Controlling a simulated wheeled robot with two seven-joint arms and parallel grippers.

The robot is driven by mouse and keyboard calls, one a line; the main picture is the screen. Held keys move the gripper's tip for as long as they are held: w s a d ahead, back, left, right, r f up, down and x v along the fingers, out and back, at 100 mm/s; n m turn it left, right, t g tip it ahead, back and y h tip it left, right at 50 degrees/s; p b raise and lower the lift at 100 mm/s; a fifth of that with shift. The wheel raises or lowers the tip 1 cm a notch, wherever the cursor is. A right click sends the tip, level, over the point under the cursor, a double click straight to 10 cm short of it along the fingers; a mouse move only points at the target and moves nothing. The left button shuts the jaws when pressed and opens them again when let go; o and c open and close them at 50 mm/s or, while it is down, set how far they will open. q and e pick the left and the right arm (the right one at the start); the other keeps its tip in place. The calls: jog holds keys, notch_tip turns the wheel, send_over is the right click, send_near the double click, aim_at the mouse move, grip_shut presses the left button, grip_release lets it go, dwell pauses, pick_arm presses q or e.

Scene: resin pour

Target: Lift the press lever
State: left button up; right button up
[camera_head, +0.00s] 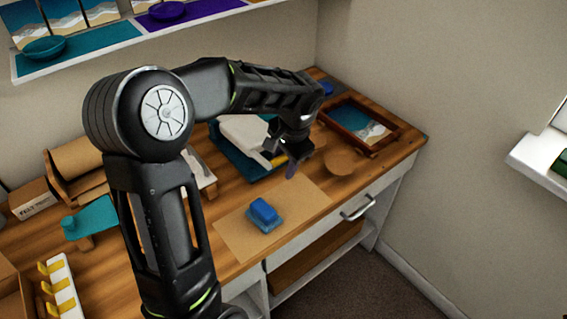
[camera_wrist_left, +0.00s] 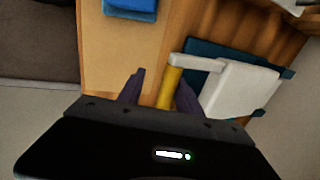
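The press stands on the bench, with a white top plate (camera_head: 243,132) over a teal base (camera_head: 226,153). In the left wrist view the white plate (camera_wrist_left: 240,88) has a white arm that ends in the yellow handle of the press lever (camera_wrist_left: 168,90). My left gripper (camera_head: 291,168) is at the right front of the press. In the left wrist view my left gripper (camera_wrist_left: 160,92) has its two dark purple fingers apart, with the yellow handle between them. A gap shows between the left finger and the handle. My right gripper is not in view.
A blue block (camera_head: 263,212) sits on a brown sheet (camera_head: 232,238) in front of the press. A round wooden disc (camera_head: 341,162) and a framed beach picture (camera_head: 363,124) lie to the right. A teal object (camera_head: 92,220) and a yellow-clipped white rail (camera_head: 62,285) are at left.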

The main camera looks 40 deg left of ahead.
pick_arm(q)
jog(key=shift+w+a+p+v, duration=0.1)
jog(key=shift+a+p+v, duration=0.1)
jog(key=shift+p+v, duration=0.8)
jog(key=shift+w+a+p+v, duration=0.15)
jog(key=shift+p+v, duration=0.45)
jog(key=shift+v, duration=0.8)
jog(key=shift+a+p+v, duration=0.2)
jog(key=shift+p+v, duration=0.6)
jog(key=shift+v, duration=0.4)
jog(key=shift+s+r, duration=0.1)
jog(key=shift+r, duration=0.05)
